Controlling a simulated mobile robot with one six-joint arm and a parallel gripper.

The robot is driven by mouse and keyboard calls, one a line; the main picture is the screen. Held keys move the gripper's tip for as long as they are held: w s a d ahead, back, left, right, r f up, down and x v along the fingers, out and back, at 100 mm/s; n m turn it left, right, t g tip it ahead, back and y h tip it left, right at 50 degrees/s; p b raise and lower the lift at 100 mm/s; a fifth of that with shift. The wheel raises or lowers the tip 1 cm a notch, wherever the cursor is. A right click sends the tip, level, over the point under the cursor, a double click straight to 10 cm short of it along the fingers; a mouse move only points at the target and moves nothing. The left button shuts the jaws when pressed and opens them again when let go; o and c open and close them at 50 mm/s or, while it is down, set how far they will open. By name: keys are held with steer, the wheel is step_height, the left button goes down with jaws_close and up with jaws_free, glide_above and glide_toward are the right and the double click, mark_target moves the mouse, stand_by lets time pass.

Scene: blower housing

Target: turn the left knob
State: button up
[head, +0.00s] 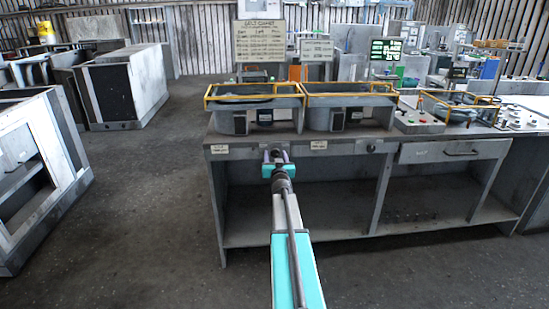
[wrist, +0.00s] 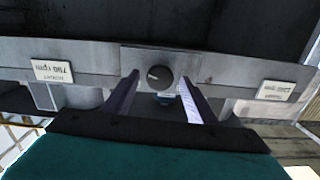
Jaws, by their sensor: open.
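The wrist view is upside down. In it a round dark knob (wrist: 159,76) with a pale pointer mark sits on a grey plate of the bench's front rail. My gripper (wrist: 159,84) is open, with one finger on each side of the knob in that picture. I see no contact, and I cannot tell how far the fingertips are from the rail. In the head view my gripper (head: 276,156) is at the left part of the bench front and hides this knob. Another dark knob (head: 370,148) shows farther right on the same rail.
White labels flank the knob: one reading 790 rpm (wrist: 53,71), another (wrist: 276,91) less clear. The grey bench (head: 230,190) carries blower housings with yellow frames (head: 255,95). A drawer (head: 455,151) is at the right.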

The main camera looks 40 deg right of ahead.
steer(key=shift+c, duration=0.6)
steer(key=c, duration=0.9)
steer(key=shift+a+f, duration=0.1)
steer(key=shift+a, duration=0.1)
steer(key=shift+c, duration=0.2)
steer(key=shift+r, duration=0.2)
steer(key=shift+d+p, duration=0.1)
steer(key=shift+p, duration=0.2)
steer(key=shift+r+m, duration=0.1)
steer(key=shift+m, duration=0.3)
